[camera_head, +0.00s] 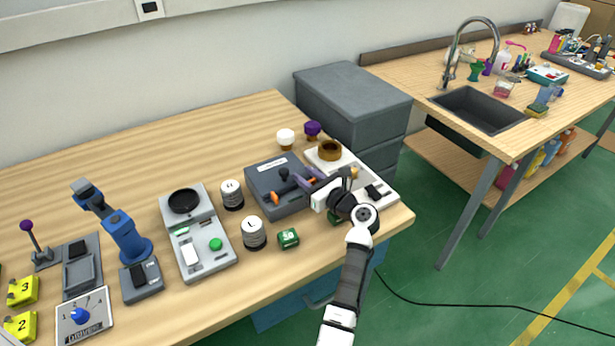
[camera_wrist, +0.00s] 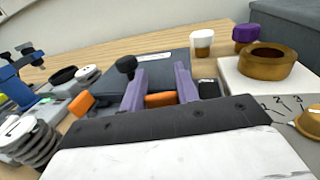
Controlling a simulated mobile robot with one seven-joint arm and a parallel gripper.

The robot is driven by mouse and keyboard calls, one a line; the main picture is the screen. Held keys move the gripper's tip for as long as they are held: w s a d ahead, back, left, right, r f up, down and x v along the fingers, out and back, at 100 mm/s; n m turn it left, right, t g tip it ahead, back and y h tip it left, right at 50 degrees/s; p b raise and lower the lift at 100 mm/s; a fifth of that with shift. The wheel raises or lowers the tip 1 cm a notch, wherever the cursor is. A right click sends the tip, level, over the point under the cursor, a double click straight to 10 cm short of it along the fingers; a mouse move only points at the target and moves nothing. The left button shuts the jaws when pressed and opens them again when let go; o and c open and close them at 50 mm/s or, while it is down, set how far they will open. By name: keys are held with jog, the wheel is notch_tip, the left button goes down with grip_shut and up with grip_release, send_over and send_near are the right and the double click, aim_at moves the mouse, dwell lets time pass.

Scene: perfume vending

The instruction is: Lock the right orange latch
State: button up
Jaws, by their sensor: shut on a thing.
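A dark grey box (camera_head: 262,178) with a black knob (camera_wrist: 126,66) on it sits near the right end of the wooden table. Its left orange latch (camera_head: 275,198) shows at the front left corner, and also in the wrist view (camera_wrist: 80,103). The right orange latch (camera_wrist: 160,99) lies between the purple fingers of my gripper (camera_wrist: 160,88), at the box's front right. My gripper (camera_head: 306,179) reaches in from the right, low at the box, and is shut on the right latch. My fingers and wrist hide part of the latch and the box's front edge.
A white panel (camera_head: 383,183) with a brass ring (camera_head: 329,150) stands close on the right. White (camera_head: 286,137) and purple (camera_head: 312,129) capped bottles stand behind. Striped cans (camera_head: 254,233) and a green cube (camera_head: 288,238) are at the left and front.

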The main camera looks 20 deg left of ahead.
jog(key=n+g, duration=0.1)
jog(key=g, duration=0.1)
jog(key=n+g+y, duration=0.1)
jog(key=n+g, duration=0.1)
jog(key=g, duration=0.1)
jog(key=n+g, duration=0.2)
jog(key=g, duration=0.1)
jog(key=shift+s+y, duration=0.35)
jog(key=shift+y, duration=0.05)
jog(key=shift+s+n+g+h+b, duration=0.2)
jog(key=shift+n+g+h+b, duration=0.25)
jog(key=shift+n+g, duration=0.95)
jog(key=shift+s+n+g+h+b, duration=0.25)
jog(key=shift+n+g+b, duration=0.55)
jog(key=shift+g, duration=1.1)
jog(key=o, duration=0.7)
jog(key=shift+r, duration=0.15)
notch_tip(320, 180, up, 20)
jog(key=b, duration=0.3)
